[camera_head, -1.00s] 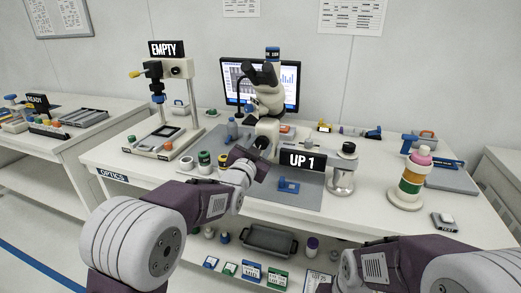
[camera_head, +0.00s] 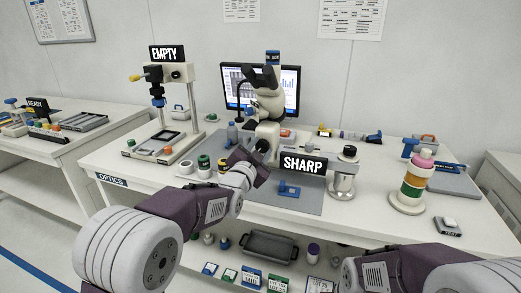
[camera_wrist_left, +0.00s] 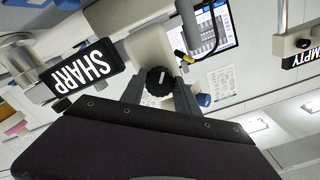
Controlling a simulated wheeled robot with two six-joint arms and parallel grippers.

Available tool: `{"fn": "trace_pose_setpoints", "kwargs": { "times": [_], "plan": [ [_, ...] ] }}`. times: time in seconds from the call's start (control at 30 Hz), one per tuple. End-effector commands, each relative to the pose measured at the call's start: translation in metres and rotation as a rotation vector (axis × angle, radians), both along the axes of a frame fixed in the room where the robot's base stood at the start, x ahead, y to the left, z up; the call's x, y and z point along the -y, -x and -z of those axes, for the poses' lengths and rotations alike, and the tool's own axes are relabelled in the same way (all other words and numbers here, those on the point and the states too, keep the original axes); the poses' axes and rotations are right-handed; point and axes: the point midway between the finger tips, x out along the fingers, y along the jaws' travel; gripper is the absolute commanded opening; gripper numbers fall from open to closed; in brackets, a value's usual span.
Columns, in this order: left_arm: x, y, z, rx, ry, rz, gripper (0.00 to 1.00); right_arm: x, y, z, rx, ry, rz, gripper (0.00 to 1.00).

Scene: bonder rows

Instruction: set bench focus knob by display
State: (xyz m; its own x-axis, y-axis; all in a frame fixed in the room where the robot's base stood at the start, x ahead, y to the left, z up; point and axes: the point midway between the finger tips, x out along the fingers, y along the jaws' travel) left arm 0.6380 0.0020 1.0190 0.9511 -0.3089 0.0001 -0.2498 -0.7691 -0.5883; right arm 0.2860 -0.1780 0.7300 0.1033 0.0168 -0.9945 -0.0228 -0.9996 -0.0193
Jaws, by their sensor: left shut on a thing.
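The microscope (camera_head: 268,100) stands upright on the optics bench. Its black focus knob (camera_wrist_left: 160,81) has a white mark and sits between the fingers of my left gripper (camera_wrist_left: 160,92), which is shut on it. In the head view my left gripper (camera_head: 258,156) reaches the microscope's base from the front left and mostly hides the knob. The display (camera_head: 303,164) beside the microscope reads SHARP, and it also shows upside down in the left wrist view (camera_wrist_left: 82,68). My right arm enters at the bottom right; its gripper is out of view.
A monitor (camera_head: 288,82) stands behind the microscope. A stand under an EMPTY sign (camera_head: 168,53) is to the left. A silver post with a black knob (camera_head: 344,172) and a stack of coloured rings (camera_head: 412,185) are to the right. A blue part (camera_head: 289,190) lies on the grey mat in front.

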Motion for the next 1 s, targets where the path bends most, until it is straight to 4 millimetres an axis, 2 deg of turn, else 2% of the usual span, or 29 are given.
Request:
{"fn": "trace_pose_setpoints", "kwargs": {
  "times": [0.03,0.1,0.47,0.57,0.8,1.0],
  "plan": [
    [0.0,0.0,0.0,-0.001,0.0,0.0,0.45,0.0,0.0,0.0,0.0,0.0,0.0,0.57],
    [0.0,0.0,0.0,-0.001,0.0,0.0,0.59,0.0,0.0,0.0,0.0,0.0,0.0,0.57],
    [-0.001,0.005,0.0,0.0,0.001,0.0,0.59,0.0,0.0,0.0,0.0,0.0,0.0,0.57],
    [-0.006,0.018,0.0,0.0,0.001,0.0,0.59,0.0,0.0,0.001,0.0,0.0,0.0,0.57],
    [-0.021,0.065,0.0,0.001,0.001,0.0,0.59,0.0,0.0,0.003,0.0,0.0,0.0,0.57],
    [-0.028,0.085,0.0,0.0,0.001,0.0,0.59,0.0,0.0,0.003,0.0,0.0,0.0,0.57]
  ]
}}
